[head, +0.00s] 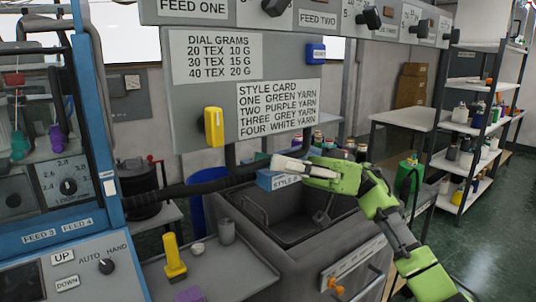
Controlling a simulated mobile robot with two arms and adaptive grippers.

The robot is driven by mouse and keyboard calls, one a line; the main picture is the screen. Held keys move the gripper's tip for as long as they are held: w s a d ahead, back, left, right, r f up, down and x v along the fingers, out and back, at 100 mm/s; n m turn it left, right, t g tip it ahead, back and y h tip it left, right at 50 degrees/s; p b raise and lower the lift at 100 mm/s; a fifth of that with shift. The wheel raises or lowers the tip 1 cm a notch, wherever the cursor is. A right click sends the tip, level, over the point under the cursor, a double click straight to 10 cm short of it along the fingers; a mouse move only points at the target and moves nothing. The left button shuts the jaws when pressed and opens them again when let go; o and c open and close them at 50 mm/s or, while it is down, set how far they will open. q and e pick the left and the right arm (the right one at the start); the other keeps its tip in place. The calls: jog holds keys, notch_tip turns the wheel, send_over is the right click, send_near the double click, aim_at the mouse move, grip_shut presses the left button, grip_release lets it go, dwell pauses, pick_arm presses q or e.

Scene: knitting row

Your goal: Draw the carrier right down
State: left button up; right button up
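I cannot pick out the carrier with certainty. A dark ribbed bar (190,189) runs from the blue machine frame (92,115) at the left towards my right gripper. My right gripper (283,163), pale-fingered on a lime-green arm, is at the bar's right end, above the dark open bin (297,228). Its fingers look close together, but whether they hold anything or touch the bar cannot be told. A blue block lettered "STYLE" (268,180) lies just below the fingers and is partly hidden. My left gripper is not in view.
The grey panel (187,100) with cards hangs above, bearing a yellow block (213,127) and a blue one (316,53). A grey tray (225,262) holds a yellow tool (174,258) and a cup (227,232). Shelves (478,130) stand right; open green floor lies lower right.

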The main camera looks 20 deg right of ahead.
jog(key=shift+x, duration=0.95)
jog(key=shift+w, duration=0.1)
jog(key=shift+c, duration=0.4)
grip_shut()
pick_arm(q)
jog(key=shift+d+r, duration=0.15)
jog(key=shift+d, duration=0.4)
pick_arm(e)
jog(key=shift+f, duration=0.15)
